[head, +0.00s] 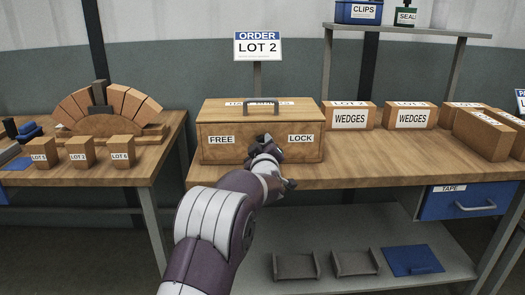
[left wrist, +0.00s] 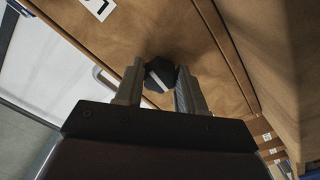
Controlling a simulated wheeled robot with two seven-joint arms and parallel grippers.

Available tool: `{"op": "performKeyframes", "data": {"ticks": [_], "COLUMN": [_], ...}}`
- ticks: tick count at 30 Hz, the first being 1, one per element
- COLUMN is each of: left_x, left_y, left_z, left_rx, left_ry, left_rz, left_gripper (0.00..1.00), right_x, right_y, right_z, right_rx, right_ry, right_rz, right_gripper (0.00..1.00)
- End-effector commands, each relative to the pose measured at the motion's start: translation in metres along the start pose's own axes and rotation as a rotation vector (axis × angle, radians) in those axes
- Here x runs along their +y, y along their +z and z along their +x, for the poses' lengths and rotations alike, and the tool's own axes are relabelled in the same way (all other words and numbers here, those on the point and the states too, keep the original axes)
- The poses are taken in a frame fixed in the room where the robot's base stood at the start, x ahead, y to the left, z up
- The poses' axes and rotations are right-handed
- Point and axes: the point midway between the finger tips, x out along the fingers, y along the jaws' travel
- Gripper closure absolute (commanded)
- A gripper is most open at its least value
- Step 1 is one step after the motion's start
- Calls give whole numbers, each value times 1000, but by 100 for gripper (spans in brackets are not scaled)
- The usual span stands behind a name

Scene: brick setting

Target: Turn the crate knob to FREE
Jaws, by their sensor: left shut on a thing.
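The wooden crate (head: 225,156) stands on the bench, with a FREE label (head: 221,140) at the left of its front and a LOCK label (head: 300,138) at the right. My left gripper (head: 264,144) is at the front face between the labels and hides most of the knob in the head view. In the left wrist view, the dark faceted knob (left wrist: 158,73) with a pale pointer line sits between the fingers of my left gripper (left wrist: 159,88), which is shut on it. I cannot tell which label the line points to. My right gripper is not in view.
Boxes of wedges (head: 350,118) stand right of the crate on the bench (head: 370,173). A LOT 2 order sign (head: 257,46) rises behind. A side table (head: 120,177) at left holds a block arch (head: 75,108). A blue tape drawer (head: 460,201) hangs under the bench.

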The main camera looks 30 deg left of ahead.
Motion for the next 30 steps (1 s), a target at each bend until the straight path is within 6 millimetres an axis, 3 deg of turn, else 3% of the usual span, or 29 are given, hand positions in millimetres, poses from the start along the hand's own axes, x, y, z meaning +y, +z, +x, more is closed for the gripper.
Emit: {"op": "performKeyframes", "data": {"ticks": [18,19,21,30], "left_x": [-1,-1,-1,0], "left_y": [2,2,2,1], "left_z": [0,0,0,-1], "left_rx": [-5,-5,-5,-2], "left_ry": [-3,-3,-2,-1], "left_rz": [-41,-41,-41,-41], "left_gripper": [91,58,36,36], "right_x": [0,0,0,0], "right_y": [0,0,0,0], "right_z": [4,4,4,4], "right_rx": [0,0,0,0], "right_ry": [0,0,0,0], "right_rz": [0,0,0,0], "right_gripper": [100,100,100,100]}}
